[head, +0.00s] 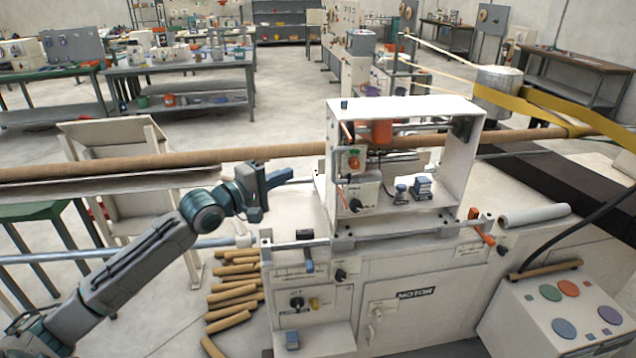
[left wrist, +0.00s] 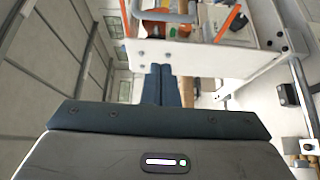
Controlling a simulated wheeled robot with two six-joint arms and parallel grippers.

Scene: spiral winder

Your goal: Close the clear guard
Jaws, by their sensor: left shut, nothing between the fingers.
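My left gripper (head: 286,175) is shut and empty, left of the white machine housing (head: 460,160), with a gap between them. In the left wrist view its two dark blue fingers (left wrist: 161,80) lie together, pointing at the housing's white side wall (left wrist: 200,57). The housing's front looks open: an orange part (head: 381,132), a small control panel (head: 352,165) and blue fittings (head: 422,188) show inside. I cannot make out the clear guard's panel for sure. A rail (head: 390,232) with brackets runs along the front edge below the opening. My right gripper is not in view.
A long brown tube (head: 150,165) passes behind my left gripper to the housing. An orange lever (head: 482,232) and a white roll (head: 535,215) are at the right. A button console (head: 560,305) stands front right.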

